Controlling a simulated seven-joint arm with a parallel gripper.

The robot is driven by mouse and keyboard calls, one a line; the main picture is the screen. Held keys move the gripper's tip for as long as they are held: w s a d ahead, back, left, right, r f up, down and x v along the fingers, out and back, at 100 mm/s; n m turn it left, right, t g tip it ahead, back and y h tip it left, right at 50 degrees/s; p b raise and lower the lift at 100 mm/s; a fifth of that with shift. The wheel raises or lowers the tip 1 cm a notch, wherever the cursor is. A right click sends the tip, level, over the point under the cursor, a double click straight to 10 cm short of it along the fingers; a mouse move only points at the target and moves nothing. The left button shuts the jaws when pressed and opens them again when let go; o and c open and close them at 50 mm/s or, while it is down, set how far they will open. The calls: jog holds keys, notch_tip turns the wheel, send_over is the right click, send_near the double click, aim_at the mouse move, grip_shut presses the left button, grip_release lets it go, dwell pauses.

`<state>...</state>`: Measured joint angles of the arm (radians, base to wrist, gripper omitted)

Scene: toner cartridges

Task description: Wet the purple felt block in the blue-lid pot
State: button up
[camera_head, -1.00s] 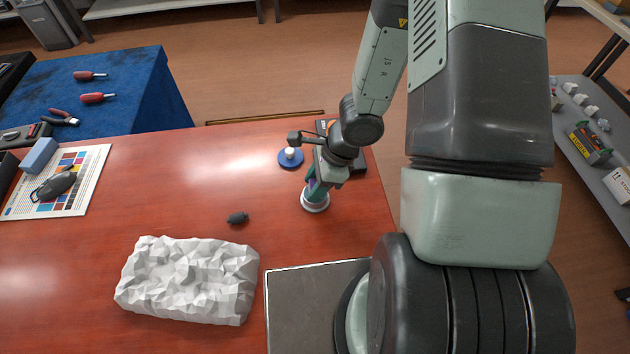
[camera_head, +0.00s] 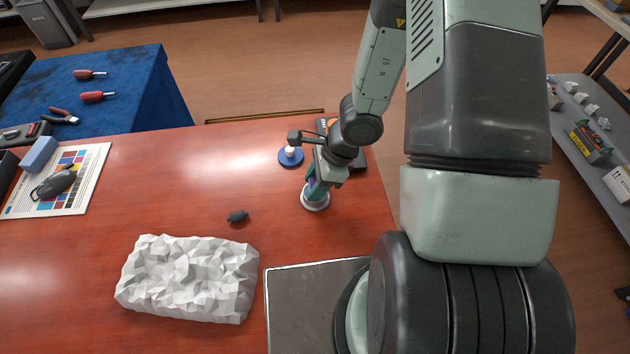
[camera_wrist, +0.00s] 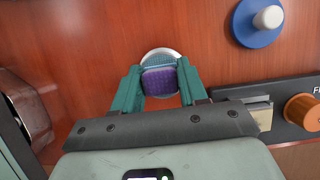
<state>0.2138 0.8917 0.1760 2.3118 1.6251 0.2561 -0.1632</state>
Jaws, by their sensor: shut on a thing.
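The purple felt block (camera_wrist: 159,81) is held between the teal fingers of my gripper (camera_wrist: 160,84). In the head view my gripper (camera_head: 316,192) points down at a small round pot (camera_head: 315,203) with a pale rim, and the block shows only as a sliver of purple. In the wrist view the pot (camera_wrist: 161,52) lies directly behind the block, with a bluish inside. The block is over or in its mouth; how deep it sits I cannot tell. The blue lid (camera_head: 290,157) with a white knob lies apart on the table, and shows in the wrist view (camera_wrist: 257,38).
A dark device with an orange knob (camera_wrist: 302,108) stands close by my gripper. A dark small object (camera_head: 237,217) and a white crumpled block (camera_head: 188,279) lie to the left. A colour chart (camera_head: 88,165) with a grey mouse-like object is at far left.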

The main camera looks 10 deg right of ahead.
jog(key=shift+r, duration=3.5)
